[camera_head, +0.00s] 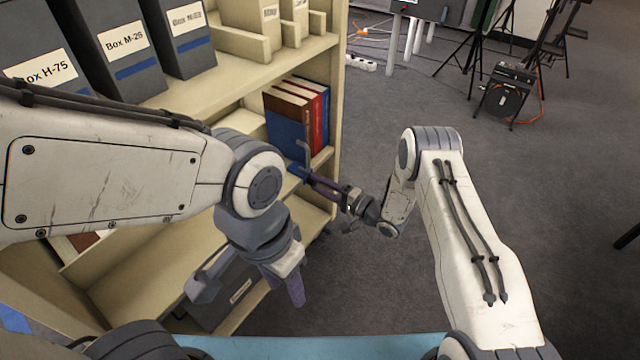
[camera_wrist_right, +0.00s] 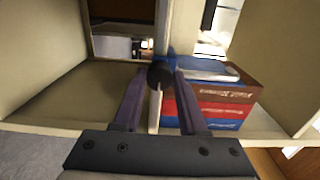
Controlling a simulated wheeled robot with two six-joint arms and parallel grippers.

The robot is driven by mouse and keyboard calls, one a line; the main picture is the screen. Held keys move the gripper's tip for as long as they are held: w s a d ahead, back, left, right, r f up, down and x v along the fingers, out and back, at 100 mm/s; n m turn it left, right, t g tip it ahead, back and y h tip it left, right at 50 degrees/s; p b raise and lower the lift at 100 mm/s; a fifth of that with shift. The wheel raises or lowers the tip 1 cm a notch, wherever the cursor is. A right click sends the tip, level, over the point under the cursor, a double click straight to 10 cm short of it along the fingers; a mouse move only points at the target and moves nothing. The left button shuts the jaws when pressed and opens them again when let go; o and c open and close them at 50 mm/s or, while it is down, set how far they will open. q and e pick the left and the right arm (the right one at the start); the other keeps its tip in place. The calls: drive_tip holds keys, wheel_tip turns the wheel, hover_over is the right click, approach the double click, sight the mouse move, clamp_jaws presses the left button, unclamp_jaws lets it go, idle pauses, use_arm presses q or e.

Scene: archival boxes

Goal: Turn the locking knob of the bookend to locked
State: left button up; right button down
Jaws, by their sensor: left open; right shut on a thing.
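The bookend (camera_head: 303,154) stands at the front of the books on the middle shelf, a grey upright with a blue part low down. In the right wrist view its grey plate (camera_wrist_right: 207,69) lies against the books. Its dark round knob (camera_wrist_right: 160,75) shows between the purple fingertips of my right gripper (camera_wrist_right: 159,88), which is shut on it. In the head view, the right gripper (camera_head: 312,181) reaches to the bookend's base and hides the knob. The knob's lock setting cannot be read. My left gripper (camera_head: 250,284) is open and empty, lower down before the shelf unit.
Brown, red and blue books (camera_head: 297,112) stand behind the bookend. The shelf unit's side panel (camera_head: 336,80) is close to my right gripper.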

drive_tip(key=shift+d+f, duration=0.1)
idle(0.3)
drive_tip(key=shift+c, duration=2.2)
unclamp_jaws()
drive_tip(key=shift+s, duration=0.1)
drive_tip(key=p+v, duration=0.2)
drive_tip(key=v, duration=0.8)
drive_tip(key=shift+d, duration=0.15)
